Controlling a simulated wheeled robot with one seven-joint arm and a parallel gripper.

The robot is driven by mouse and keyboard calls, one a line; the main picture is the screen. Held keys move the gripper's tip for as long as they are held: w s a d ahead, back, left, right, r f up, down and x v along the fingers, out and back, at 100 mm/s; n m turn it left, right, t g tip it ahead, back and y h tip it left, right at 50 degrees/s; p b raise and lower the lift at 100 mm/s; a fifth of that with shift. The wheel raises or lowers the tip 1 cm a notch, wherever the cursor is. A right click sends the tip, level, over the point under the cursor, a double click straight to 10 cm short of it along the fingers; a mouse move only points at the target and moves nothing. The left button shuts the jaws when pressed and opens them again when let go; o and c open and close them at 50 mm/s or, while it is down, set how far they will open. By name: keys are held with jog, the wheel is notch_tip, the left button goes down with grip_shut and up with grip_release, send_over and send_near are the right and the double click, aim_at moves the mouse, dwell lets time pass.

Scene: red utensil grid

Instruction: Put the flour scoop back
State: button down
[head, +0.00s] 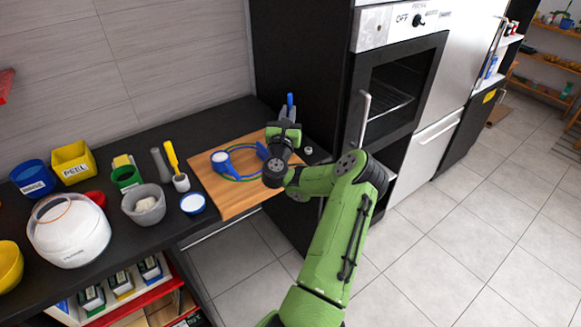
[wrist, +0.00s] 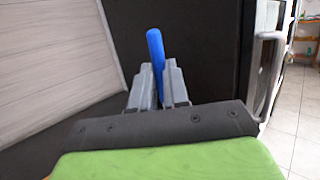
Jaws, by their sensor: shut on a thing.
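My gripper (head: 286,134) is above the right part of the wooden board on the black counter. It is shut on a blue handle (wrist: 157,55), which I take to be the flour scoop's. The handle stands nearly upright between the two grey fingers in the wrist view and rises past their tips. It also shows in the head view as the blue scoop handle (head: 290,101) above my gripper. The scoop's other end is hidden. Only a sliver of a red thing (head: 4,84), perhaps the utensil grid, shows at the left edge of the head view.
The wooden board (head: 224,202) carries a blue-and-white round piece (head: 221,157) and a thin ring. A grey mortar (head: 145,204), a white jar (head: 70,229) and a yellow bin (head: 73,161) crowd the counter to the left. A tall oven (head: 398,85) stands to the right.

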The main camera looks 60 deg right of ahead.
notch_tip(320, 180, down, 10)
jog(key=b, duration=0.5)
jog(key=shift+w+d+r, duration=0.15)
jog(key=shift+r, duration=0.05)
jog(key=shift+b, duration=0.3)
jog(key=shift+f, duration=0.2)
jog(key=c, duration=1.1)
grip_release()
jog(key=shift+r, duration=0.15)
jog(key=b+v, duration=1.2)
jog(key=b, duration=0.1)
